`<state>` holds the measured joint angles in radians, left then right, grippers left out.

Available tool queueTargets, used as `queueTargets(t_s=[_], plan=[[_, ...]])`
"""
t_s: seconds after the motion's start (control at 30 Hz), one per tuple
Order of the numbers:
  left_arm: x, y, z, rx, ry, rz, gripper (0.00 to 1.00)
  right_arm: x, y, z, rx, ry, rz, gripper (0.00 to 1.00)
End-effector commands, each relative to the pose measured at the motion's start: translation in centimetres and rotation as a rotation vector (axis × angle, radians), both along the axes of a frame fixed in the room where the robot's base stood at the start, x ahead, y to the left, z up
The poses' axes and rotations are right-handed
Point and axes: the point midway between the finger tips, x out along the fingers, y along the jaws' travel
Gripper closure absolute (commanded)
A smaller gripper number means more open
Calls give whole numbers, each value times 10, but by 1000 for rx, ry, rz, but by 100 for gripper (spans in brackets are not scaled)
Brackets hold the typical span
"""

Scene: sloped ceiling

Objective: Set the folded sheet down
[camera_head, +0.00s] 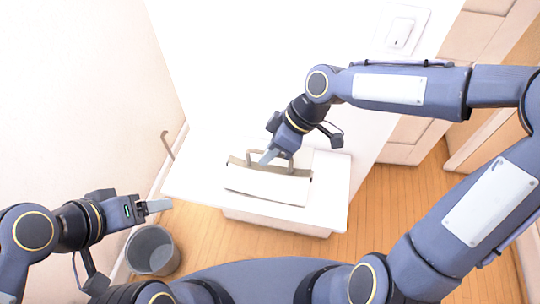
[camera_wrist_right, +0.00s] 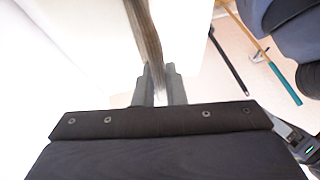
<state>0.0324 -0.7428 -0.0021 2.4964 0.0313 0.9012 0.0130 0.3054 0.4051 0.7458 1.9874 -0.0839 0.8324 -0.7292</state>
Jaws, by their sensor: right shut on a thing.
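The folded sheet (camera_head: 268,186) shows in the head view as a white, flat panel with a brownish-olive raised part along its far side. It is over the white stand (camera_head: 325,190); I cannot tell whether it touches the top. My right gripper (camera_head: 268,157) is at the sheet's far side, shut on the brownish part. In the right wrist view the brownish strip (camera_wrist_right: 146,35) runs down between the fingertips (camera_wrist_right: 159,80). My left gripper (camera_head: 157,206) is left of the stand, away from the sheet. Its fingers are seen side-on, so their opening is unclear.
A grey bin (camera_head: 152,250) stands on the wooden floor (camera_head: 205,235) left of the stand. A wall switch (camera_head: 400,32) is at the back, and a door (camera_head: 470,45) at the right. The stand's top is bare to the sheet's right.

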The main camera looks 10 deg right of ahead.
Motion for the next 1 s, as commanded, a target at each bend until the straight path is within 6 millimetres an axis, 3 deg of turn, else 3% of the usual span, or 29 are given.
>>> queueTargets(t_s=[0.2,0.43,0.63,1.0], plan=[[0,0,1,0,0,0,29,26,-3,-31,1,1,-1,100],[0,0,2,0,0,0,29,36,-4,-44,0,1,0,100],[0,0,6,0,0,0,29,35,-4,-71,0,2,0,100],[0,0,1,0,0,0,29,36,-5,-78,-1,-2,-1,100]])
